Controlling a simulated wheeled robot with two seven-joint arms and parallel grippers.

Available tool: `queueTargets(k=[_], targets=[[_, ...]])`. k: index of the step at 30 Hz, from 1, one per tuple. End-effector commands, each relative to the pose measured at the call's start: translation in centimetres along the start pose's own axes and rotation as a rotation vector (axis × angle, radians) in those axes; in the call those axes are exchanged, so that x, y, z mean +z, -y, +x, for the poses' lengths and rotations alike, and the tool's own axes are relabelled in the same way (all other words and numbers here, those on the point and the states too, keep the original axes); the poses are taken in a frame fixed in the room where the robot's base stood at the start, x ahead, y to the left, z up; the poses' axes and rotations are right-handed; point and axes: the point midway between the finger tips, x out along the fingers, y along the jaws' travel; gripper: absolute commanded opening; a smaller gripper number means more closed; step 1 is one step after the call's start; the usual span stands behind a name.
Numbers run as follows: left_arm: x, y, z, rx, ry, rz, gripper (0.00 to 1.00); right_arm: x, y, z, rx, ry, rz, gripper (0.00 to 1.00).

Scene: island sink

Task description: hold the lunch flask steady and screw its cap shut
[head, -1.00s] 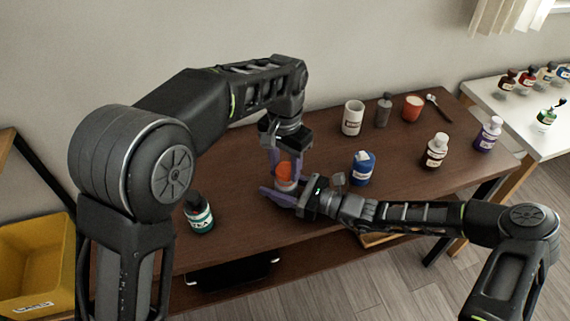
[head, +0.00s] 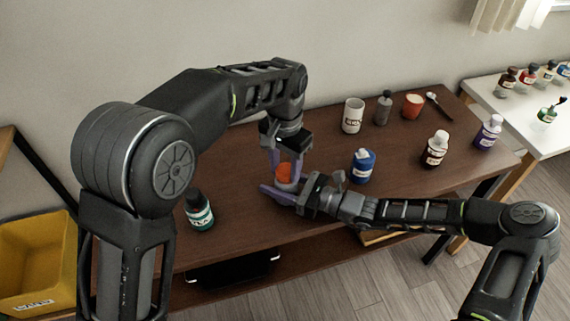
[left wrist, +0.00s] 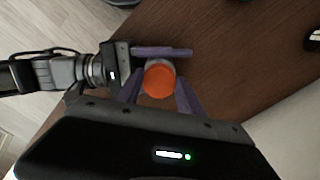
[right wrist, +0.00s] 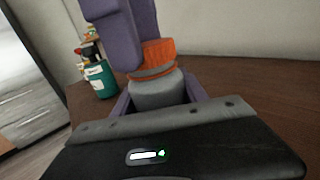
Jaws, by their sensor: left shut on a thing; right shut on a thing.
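The lunch flask (right wrist: 158,90) stands on the dark wooden table, a grey-white body under an orange cap (right wrist: 153,54). The cap sits on top of the flask, with a thin band visible below it in the right wrist view; I cannot tell how tight it is. My left gripper (head: 286,165) comes from above with its purple fingers shut on the cap, seen from above in the left wrist view (left wrist: 159,80). My right gripper (head: 281,191) reaches in low from the right, its fingers shut on the flask body. The fingers hide parts of both flask and cap.
A teal bottle (head: 199,213) stands left of the grippers, a blue jar (head: 362,167) to the right. A white mug (head: 352,117), grey bottle (head: 383,109), orange cup (head: 412,106), spoon (head: 438,106), brown bottle (head: 434,151) and purple bottle (head: 488,132) stand further right.

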Motion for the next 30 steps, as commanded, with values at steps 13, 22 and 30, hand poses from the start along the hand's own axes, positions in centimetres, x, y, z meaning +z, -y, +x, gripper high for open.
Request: queueTargets(k=[13,22,30], targets=[[-0.2,0.51,0.06,0.003,-0.002,0.968,0.07,-0.02,0.02,-0.01,0.0,-0.001,0.0,0.0],[-0.62,0.53,0.08,0.002,-0.003,1.842,0.07,-0.03,0.01,-0.02,0.0,-0.001,0.0,0.0],[-0.92,0.31,0.12,0.001,-0.004,2.615,0.07,-0.03,0.01,-0.02,0.0,-0.001,0.0,0.0]])
